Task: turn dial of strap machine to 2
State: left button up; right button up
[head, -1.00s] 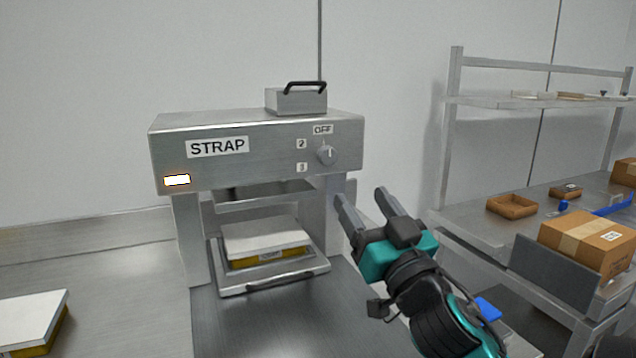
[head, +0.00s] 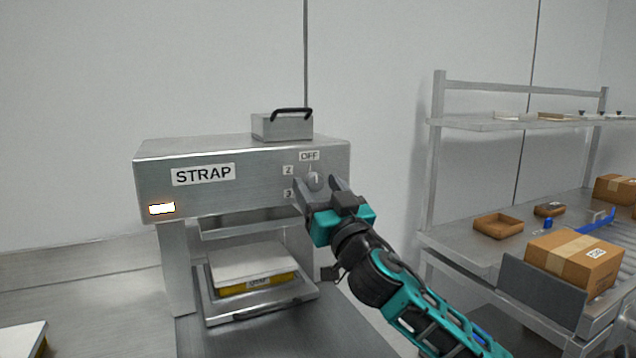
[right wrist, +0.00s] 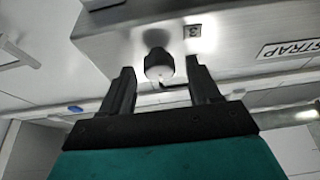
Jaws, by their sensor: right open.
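The strap machine (head: 250,165) is a grey metal box with a STRAP label, standing over a press bed. The dial's pointer appears to face up towards OFF. My right gripper (head: 322,186) is open at the dial. In the right wrist view the dial (right wrist: 159,65) lies between and slightly beyond the two open fingertips (right wrist: 162,75), with gaps on both sides. My left gripper is not in view.
A box with a white top and yellow sides (head: 252,265) lies in the machine's bed. Another white-topped box (head: 20,338) is at lower left. A shelf rack (head: 440,160) with cartons (head: 575,258) and an open brown tray (head: 497,226) stands to the right.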

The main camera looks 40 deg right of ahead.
jog(key=shift+w+d+r, duration=0.15)
jog(key=shift+w, duration=0.25)
jog(key=c, duration=1)
